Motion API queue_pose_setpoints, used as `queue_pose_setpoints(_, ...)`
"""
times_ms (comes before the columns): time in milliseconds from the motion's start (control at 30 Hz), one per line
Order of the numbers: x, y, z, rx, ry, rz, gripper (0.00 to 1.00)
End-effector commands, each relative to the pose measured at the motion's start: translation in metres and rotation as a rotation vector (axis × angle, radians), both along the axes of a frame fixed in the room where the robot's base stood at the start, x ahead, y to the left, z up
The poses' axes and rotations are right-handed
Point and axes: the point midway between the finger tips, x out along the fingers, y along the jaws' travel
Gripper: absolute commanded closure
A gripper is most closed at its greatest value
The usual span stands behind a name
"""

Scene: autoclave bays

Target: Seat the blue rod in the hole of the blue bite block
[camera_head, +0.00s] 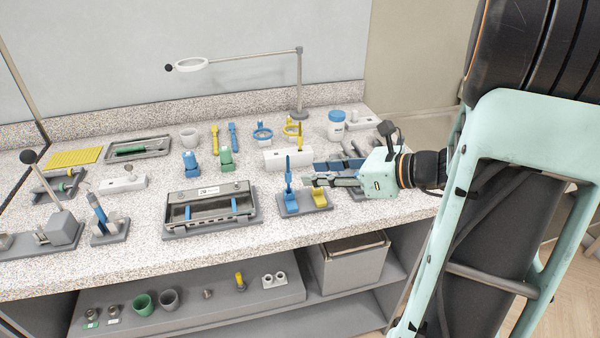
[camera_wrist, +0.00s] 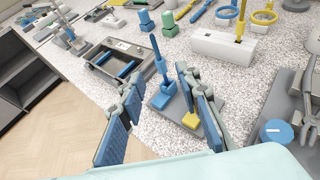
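The blue rod (camera_head: 288,172) stands near upright at the blue bite block (camera_head: 291,203), its lower end meeting the block. How deep it sits in the hole I cannot tell. In the wrist view the rod (camera_wrist: 158,58) leans slightly, above the blue block (camera_wrist: 162,98). A yellow bite block (camera_head: 320,199) sits beside the blue one on the same grey base (camera_head: 292,213). My gripper (camera_head: 308,181) is just right of the rod, over the base. In the wrist view its fingers (camera_wrist: 160,84) are spread, with the rod showing between and beyond them; nothing is gripped.
A white holder (camera_head: 276,159) with a yellow rod (camera_head: 299,137) stands behind. A grey tray (camera_head: 208,209) with blue bars lies to the left. A blue-lidded jar (camera_head: 336,125) stands at the back right. Bare speckled counter lies in front of the base.

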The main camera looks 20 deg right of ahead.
Motion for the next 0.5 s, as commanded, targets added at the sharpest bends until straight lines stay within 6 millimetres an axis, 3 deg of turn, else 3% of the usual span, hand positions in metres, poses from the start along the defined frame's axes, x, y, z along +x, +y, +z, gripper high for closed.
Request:
queue_pose_setpoints(200, -0.018, -0.018, 0.011, 0.000, 0.000, -0.001, 0.69)
queue_pose_setpoints(500, -0.021, -0.021, 0.012, 0.001, 0.001, 0.001, 0.69)
